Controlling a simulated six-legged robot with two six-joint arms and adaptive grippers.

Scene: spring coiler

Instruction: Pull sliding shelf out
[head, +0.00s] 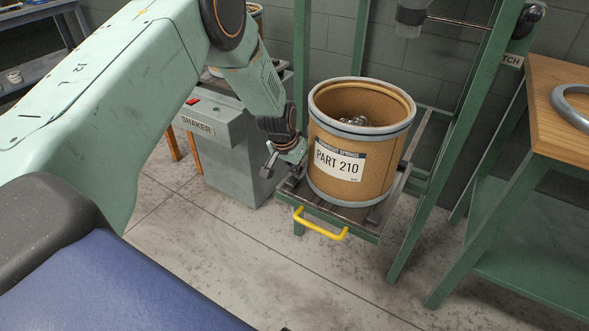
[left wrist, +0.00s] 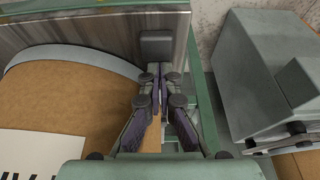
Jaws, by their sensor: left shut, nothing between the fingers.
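The sliding shelf (head: 356,228) is a low green-edged tray with a dark metal top and a yellow bar handle (head: 320,224) on its front edge. A brown drum (head: 390,150) labelled PART 210 stands upright on it, holding metal springs. My left gripper (head: 288,174) is beside the drum's left side, above the shelf's left part, away from the yellow handle. In the left wrist view its fingers (left wrist: 160,78) are together and empty. They point at a small dark block (left wrist: 157,45) on the metal surface; I cannot tell if they touch it. My right gripper is not in view.
A grey SHAKER cabinet (head: 228,150) stands close on the left. A green upright frame (head: 440,150) rises right of the shelf. A green bench with a wooden top (head: 560,100) is at the right. The concrete floor (head: 270,265) before the shelf is clear.

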